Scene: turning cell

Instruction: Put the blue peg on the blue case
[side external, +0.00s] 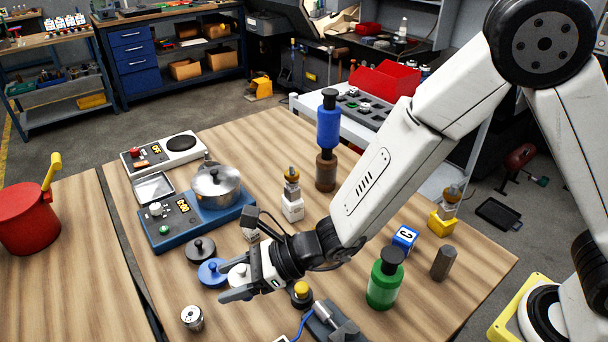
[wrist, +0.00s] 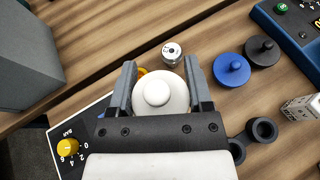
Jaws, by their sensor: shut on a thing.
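The blue peg is most likely the round blue knobbed piece (side external: 210,273), which lies on the table beside my gripper and also shows in the wrist view (wrist: 231,71). The likeliest blue case is the blue-sided device with a display (side external: 164,240); its corner shows in the wrist view (wrist: 272,17). My gripper (side external: 241,279) is low over the table, shut on a white knobbed piece (wrist: 157,92). The blue piece is outside the jaws. Whether the white piece touches the table is unclear.
A black knobbed piece (side external: 200,249) lies beside the blue one. A metal pot (side external: 216,187) stands on the blue device. A small metal cylinder (side external: 192,317) and a green bottle (side external: 384,285) stand nearby. A blue-and-brown stack (side external: 328,128) stands farther back.

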